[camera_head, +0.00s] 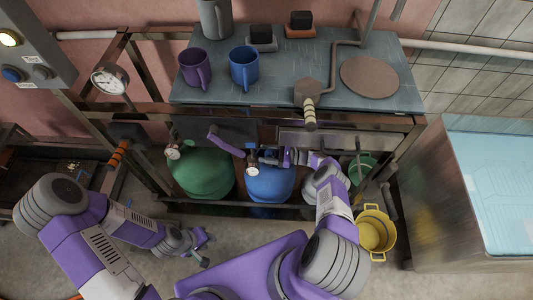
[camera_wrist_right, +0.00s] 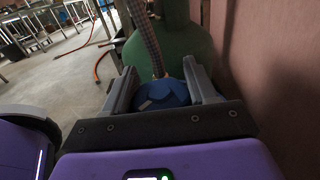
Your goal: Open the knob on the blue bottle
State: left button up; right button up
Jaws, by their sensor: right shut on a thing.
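The blue bottle (camera_head: 270,186) stands under the counter, with a gauge (camera_head: 252,170) at its neck. My right gripper (camera_head: 268,157) is at the top of this bottle. In the right wrist view, the blue knob (camera_wrist_right: 162,95) lies between the two grey fingers of my right gripper (camera_wrist_right: 160,84), which is shut on it. The head view hides most of the knob behind the gripper. My left gripper (camera_head: 203,250) hangs low over the floor at the left, away from the bottle. Its fingers are too small to read.
A green bottle (camera_head: 203,175) stands left of the blue one and shows behind the knob in the right wrist view (camera_wrist_right: 185,45). The counter (camera_head: 290,75) with mugs is above. A yellow bucket (camera_head: 376,232) stands at the right. Metal frame posts flank the bottles.

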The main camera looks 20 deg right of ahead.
jog(key=shift+r+g, duration=0.1)
jog(key=shift+g, duration=0.2)
dwell(0.4)
jog(key=o, duration=1)
jog(key=shift+c, duration=0.2)
